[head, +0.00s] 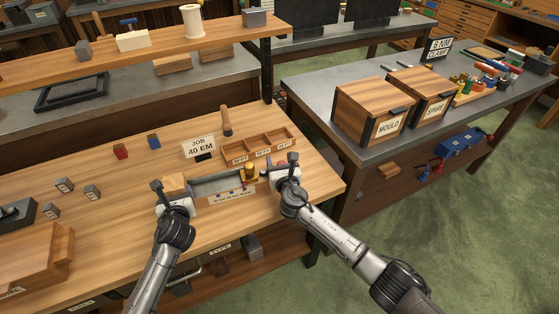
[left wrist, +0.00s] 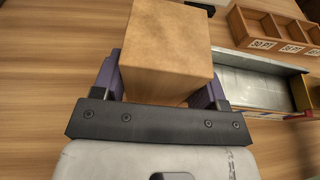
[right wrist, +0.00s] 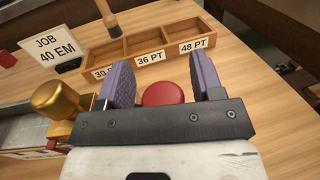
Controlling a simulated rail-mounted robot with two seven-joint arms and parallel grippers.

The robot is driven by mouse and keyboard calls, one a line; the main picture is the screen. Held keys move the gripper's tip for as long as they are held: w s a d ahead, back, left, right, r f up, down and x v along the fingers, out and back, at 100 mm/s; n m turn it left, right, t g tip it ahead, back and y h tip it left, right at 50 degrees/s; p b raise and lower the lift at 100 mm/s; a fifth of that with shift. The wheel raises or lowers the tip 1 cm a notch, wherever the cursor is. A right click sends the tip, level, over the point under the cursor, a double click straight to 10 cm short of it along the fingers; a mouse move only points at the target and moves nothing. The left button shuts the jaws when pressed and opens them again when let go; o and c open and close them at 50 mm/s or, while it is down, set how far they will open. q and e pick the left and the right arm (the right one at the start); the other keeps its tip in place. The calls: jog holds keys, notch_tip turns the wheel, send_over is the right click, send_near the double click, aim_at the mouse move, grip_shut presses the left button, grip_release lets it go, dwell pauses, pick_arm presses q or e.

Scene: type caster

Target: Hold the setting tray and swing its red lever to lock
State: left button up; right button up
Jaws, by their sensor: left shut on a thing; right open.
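The setting tray (head: 218,186) is a grey metal trough on the wooden bench; it also shows in the left wrist view (left wrist: 262,82). A wooden block (left wrist: 168,45) is at its left end. My left gripper (head: 174,193) is shut on this block, one finger on each side. A brass knob (right wrist: 58,101) stands at the tray's right end. The red lever shows as a round red end (right wrist: 163,94) beside it. My right gripper (right wrist: 158,85) is open, with its fingers on either side of the red end and gaps visible. The lever's arm is hidden behind the gripper.
A wooden compartment box (head: 262,146) with point-size labels lies just behind the tray. A JOB 40 EM sign (head: 199,147) and an upright wooden handle (head: 226,122) stand nearby. Small type blocks (head: 92,191) lie to the left. The bench's right edge is close to my right arm.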

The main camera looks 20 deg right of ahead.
dwell(0.3)
jog(key=c, duration=0.9)
jog(key=shift+w, duration=0.1)
jog(key=shift+n+y, duration=0.3)
jog(key=shift+y, duration=0.2)
jog(key=n+y, duration=0.1)
jog(key=w+y, duration=0.1)
jog(key=n+y, duration=0.1)
jog(key=y, duration=0.1)
jog(key=shift+w+n, duration=0.25)
jog(key=shift+n, duration=0.05)
jog(key=n+y, duration=0.1)
jog(key=w+n+g+y, duration=0.1)
jog(key=y, duration=0.1)
jog(key=w+n+y, duration=0.1)
jog(key=y, duration=0.1)
jog(key=shift+a, duration=0.35)
jog(key=shift+w+a+f+n+g+y, duration=0.1)
jog(key=shift+w+a+n+g+y, duration=0.1)
jog(key=shift+n+g+y, duration=0.45)
jog(key=shift+w+a+r+n+g+y, duration=0.15)
jog(key=shift+n+g+y, duration=0.35)
jog(key=shift+y, duration=0.4)
jog(key=shift+w+a+f+n+g+y, duration=0.1)
jog(key=shift+w+f+n+g+y, duration=0.1)
jog(key=shift+n+g+y, duration=0.4)
jog(key=shift+n+y, duration=0.25)
jog(key=shift+a, duration=0.1)
